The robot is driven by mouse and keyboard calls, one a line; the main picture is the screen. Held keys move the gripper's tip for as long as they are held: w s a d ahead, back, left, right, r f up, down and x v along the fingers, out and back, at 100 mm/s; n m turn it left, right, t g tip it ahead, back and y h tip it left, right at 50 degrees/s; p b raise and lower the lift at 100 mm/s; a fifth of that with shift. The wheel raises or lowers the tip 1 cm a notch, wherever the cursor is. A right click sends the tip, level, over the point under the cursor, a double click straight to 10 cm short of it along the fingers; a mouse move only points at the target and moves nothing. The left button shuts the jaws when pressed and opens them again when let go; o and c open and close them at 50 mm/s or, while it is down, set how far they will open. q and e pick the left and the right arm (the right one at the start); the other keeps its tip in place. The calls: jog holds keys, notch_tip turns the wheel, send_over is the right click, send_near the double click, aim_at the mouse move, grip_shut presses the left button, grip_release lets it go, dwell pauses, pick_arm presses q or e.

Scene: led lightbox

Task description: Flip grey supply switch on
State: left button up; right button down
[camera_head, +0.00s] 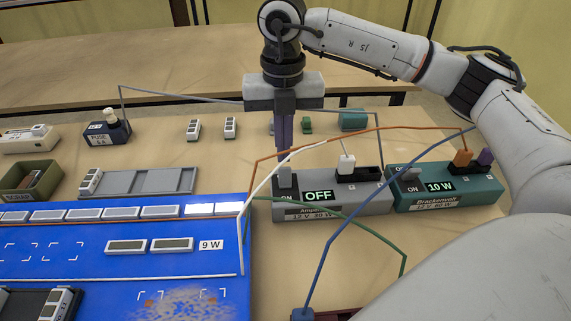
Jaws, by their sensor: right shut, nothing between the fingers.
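The grey supply (335,199) stands on the table right of the blue board, and its display (318,195) reads OFF. Its grey switch (286,178) sits at the left end of its top, above the printed "ON". My right gripper (284,148) points down with its fingers shut and empty. In the picture the fingertips are just above the switch; whether they touch it or are behind it, I cannot tell. My left gripper is not in view.
A teal supply (447,198) stands close on the right, showing 10 W. Orange, white, green and blue wires loop over the supplies. The blue board (120,262) fills the lower left. A grey tray (150,181), a fuse block (106,132) and a scrap bin (30,183) are farther left.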

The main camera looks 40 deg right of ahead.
jog(key=shift+s+a, duration=0.35)
jog(key=shift+s, duration=0.2)
jog(key=shift+s+a, duration=0.3)
jog(key=shift+s, duration=0.25)
jog(key=shift+w+d, duration=0.3)
jog(key=shift+w, duration=0.25)
notch_tip(320, 180, up, 7)
jog(key=p, duration=0.5)
jog(key=shift+s, duration=0.1)
